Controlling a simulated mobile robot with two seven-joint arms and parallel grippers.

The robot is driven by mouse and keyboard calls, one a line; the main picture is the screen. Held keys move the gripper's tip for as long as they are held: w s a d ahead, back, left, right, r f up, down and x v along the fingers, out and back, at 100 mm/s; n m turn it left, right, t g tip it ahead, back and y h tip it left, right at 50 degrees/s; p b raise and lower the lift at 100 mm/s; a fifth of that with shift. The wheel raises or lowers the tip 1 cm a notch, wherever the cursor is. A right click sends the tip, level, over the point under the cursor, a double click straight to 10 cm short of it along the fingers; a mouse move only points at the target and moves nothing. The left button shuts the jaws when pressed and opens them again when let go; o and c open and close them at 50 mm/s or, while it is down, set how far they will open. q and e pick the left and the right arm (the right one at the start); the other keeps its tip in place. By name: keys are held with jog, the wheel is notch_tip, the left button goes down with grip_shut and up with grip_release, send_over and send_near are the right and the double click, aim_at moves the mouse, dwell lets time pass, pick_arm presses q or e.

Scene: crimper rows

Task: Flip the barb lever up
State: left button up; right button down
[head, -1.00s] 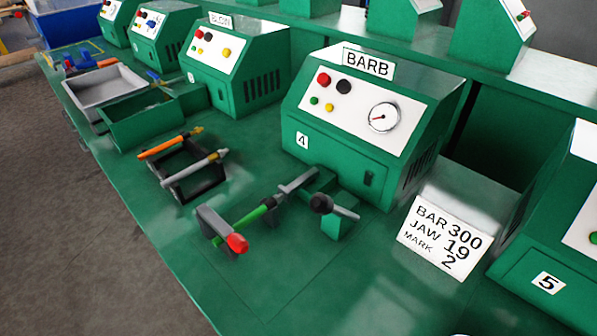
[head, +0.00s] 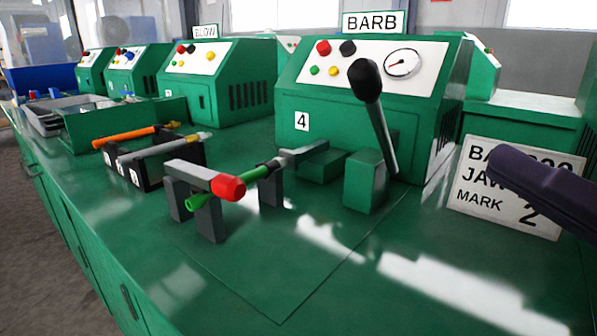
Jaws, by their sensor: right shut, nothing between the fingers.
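The BARB machine (head: 300,92) is a green box with a white panel, a gauge and a number 4 plate. Its barb lever (head: 382,130) is a metal bar with a black knob at the top. It stands nearly upright, tilted a little to the left, beside a green block (head: 366,182). My right gripper (head: 494,165) is dark, shut and empty. It comes in from the right, in front of the white sign, to the right of the lever and apart from it. My left gripper is not in view.
Left of the lever, a green rod (head: 258,174) lies on grey supports beside a red knob (head: 229,187). A rack (head: 150,175) holds orange and grey tools. The white sign (head: 478,206) is partly hidden by my gripper. The front bench top is clear.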

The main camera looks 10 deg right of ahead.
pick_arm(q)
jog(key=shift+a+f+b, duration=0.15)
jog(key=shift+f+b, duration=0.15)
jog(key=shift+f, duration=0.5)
pick_arm(e)
jog(key=shift+s+a+f+n+g+y, duration=0.1)
jog(key=shift+a+f+n+g+y, duration=0.1)
jog(key=shift+a+f+n, duration=0.25)
jog(key=shift+s+a+f+n+g+y, duration=0.15)
jog(key=shift+f+n+y, duration=0.1)
jog(key=shift+f, duration=0.4)
jog(key=shift+w+r, duration=0.1)
jog(key=shift+w, duration=0.05)
pick_arm(q)
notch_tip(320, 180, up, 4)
jog(key=p, duration=0.4)
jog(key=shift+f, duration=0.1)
pick_arm(e)
jog(key=d+r+x, duration=0.1)
jog(key=d+x, duration=0.1)
jog(key=x, duration=1)
jog(key=shift+w+r, duration=0.45)
jog(key=shift+w, duration=0.15)
